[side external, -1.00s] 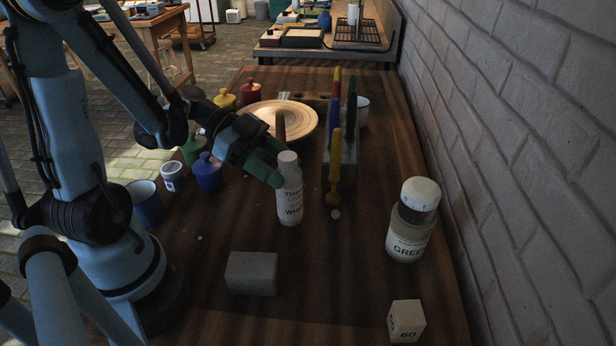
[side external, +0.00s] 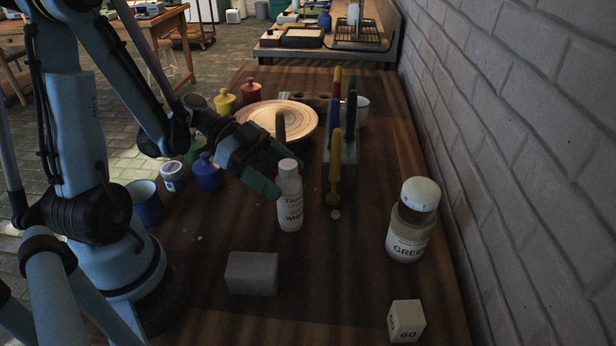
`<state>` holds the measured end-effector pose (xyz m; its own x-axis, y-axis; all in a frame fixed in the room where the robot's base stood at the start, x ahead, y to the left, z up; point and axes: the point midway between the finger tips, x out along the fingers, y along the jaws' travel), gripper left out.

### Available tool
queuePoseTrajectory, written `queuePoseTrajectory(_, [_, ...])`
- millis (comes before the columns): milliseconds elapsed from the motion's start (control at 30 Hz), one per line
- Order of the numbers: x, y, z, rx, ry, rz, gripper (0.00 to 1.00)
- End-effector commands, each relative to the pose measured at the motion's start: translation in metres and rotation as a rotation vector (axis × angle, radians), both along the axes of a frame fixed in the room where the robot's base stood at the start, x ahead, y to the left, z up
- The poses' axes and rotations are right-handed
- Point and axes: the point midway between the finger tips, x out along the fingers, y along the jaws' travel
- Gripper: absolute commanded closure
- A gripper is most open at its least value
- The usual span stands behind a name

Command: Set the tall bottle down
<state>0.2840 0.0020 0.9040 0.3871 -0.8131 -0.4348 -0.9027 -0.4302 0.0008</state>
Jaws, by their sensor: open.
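The tall bottle (side external: 289,198) is white with a white cap and a printed label. It stands upright on the dark wooden table (side external: 330,290), near the middle. My gripper (side external: 272,172) is open just to the left of and behind the bottle's upper part. Its green-tipped fingers are spread, one at the bottle's left side and one behind its cap. I cannot tell whether either finger touches the bottle.
A brush stand (side external: 349,150) with colored brushes is right of the bottle. A GREEN jar (side external: 411,222), a grey block (side external: 252,273) and a white cube (side external: 406,320) are nearer. A round plate (side external: 300,112) and small paint pots (side external: 208,175) lie behind.

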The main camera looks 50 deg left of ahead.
Motion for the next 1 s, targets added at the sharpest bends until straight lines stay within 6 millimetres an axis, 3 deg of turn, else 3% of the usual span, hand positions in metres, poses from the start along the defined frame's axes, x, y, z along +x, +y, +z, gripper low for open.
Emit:
queuePoseTrajectory(233, [0.0, 0.001, 0.004, 0.0, 0.0, 0.001, 0.24])
queuePoseTrajectory(700, [-0.026, 0.056, 0.032, 0.001, 0.0, 0.003, 0.24])
queuePoseTrajectory(1000, [-0.029, 0.061, 0.036, 0.0, 0.0, 0.0, 0.24])
